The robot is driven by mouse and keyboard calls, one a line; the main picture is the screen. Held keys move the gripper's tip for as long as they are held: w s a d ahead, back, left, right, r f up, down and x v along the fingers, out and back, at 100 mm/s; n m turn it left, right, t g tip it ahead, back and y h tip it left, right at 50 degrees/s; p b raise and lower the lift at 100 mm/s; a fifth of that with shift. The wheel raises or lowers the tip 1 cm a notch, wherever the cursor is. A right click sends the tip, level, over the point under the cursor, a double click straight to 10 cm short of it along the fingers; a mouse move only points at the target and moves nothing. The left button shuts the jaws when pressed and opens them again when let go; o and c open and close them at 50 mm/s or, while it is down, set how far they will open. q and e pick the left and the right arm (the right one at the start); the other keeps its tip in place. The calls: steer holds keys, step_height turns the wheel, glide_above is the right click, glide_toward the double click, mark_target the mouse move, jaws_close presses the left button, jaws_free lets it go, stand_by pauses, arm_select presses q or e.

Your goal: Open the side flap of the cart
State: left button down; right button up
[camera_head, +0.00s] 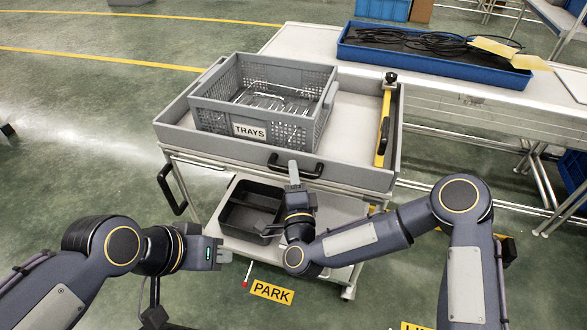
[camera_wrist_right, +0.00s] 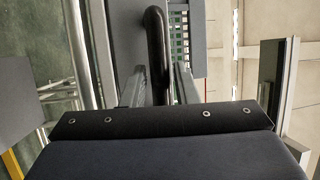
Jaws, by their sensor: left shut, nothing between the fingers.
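The grey cart (camera_head: 225,146) stands in front of me, its upper tray walled on all sides. A black bar handle (camera_head: 312,172) sits on the near side panel, the side flap (camera_head: 355,177), which stands upright. My right gripper (camera_head: 294,170) is at this handle. In the right wrist view the dark handle (camera_wrist_right: 156,45) shows between the two fingers, which stand apart with it; firm contact is not visible. My left gripper (camera_head: 226,257) is shut and empty, low beside the cart's lower shelf, apart from the flap.
A grey crate labelled TRAYS (camera_head: 212,118) holds metal items in the cart. A yellow bar (camera_head: 383,135) lies along the right side. A black bin (camera_head: 236,215) is on the lower shelf. A bench with a blue tray (camera_head: 365,55) is behind.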

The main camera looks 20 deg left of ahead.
steer(key=shift+w+a+r, duration=0.1)
steer(key=shift+w+a, duration=0.15)
steer(key=shift+w, duration=0.4)
jaws_close()
